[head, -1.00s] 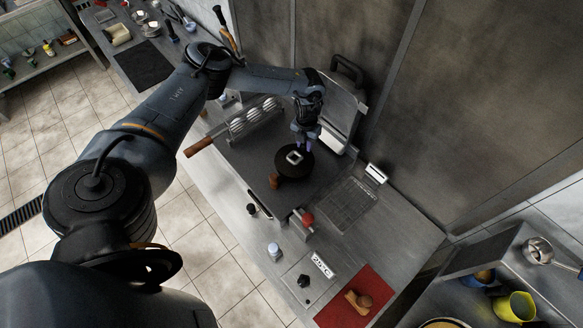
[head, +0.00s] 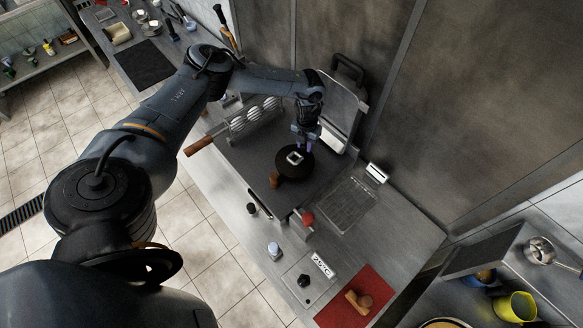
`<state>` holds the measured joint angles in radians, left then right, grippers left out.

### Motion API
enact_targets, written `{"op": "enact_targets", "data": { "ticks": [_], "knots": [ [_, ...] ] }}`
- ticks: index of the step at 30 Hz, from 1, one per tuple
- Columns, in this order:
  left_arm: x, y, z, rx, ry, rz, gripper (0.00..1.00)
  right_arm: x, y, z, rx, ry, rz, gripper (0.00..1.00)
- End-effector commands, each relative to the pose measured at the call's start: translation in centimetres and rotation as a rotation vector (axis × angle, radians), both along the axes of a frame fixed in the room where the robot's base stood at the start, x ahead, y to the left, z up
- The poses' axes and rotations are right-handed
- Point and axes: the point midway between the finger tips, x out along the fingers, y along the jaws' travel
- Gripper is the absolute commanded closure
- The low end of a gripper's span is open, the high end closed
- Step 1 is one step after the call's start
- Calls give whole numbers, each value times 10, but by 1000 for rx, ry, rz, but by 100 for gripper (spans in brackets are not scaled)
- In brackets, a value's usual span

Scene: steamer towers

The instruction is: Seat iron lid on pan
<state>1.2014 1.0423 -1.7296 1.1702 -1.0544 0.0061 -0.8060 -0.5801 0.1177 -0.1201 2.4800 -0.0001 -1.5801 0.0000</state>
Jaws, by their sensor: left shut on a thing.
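A dark round iron lid (head: 302,169) with a pale square ring on top shows over the griddle-like dark plate at the middle of the counter. The pan is hidden beneath or merges with the dark disc; a brown wooden handle (head: 276,180) sticks out at its lower left. I cannot tell whether the lid rests on the pan or hangs just above it. My left gripper (head: 308,146) points down at the disc's far edge, shut on what seems to be the lid. My right gripper is not in view.
A raised press lid (head: 340,108) stands behind my gripper.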

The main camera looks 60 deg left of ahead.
Motion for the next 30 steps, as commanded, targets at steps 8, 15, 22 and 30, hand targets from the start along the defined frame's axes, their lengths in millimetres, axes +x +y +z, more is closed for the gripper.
{"op": "enact_targets", "data": {
  "ticks": [8, 15, 22, 30],
  "knots": [
    [0, 0, 0, 0, 0, -1, 100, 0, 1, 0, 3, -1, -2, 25],
    [0, 0, -2, 0, 0, -1, 100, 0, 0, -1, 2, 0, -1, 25],
    [0, 0, -5, -1, 1, -1, 100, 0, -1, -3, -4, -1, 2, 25],
    [0, 0, -8, -1, 1, -1, 100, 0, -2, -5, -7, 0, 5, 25]
  ]
}}
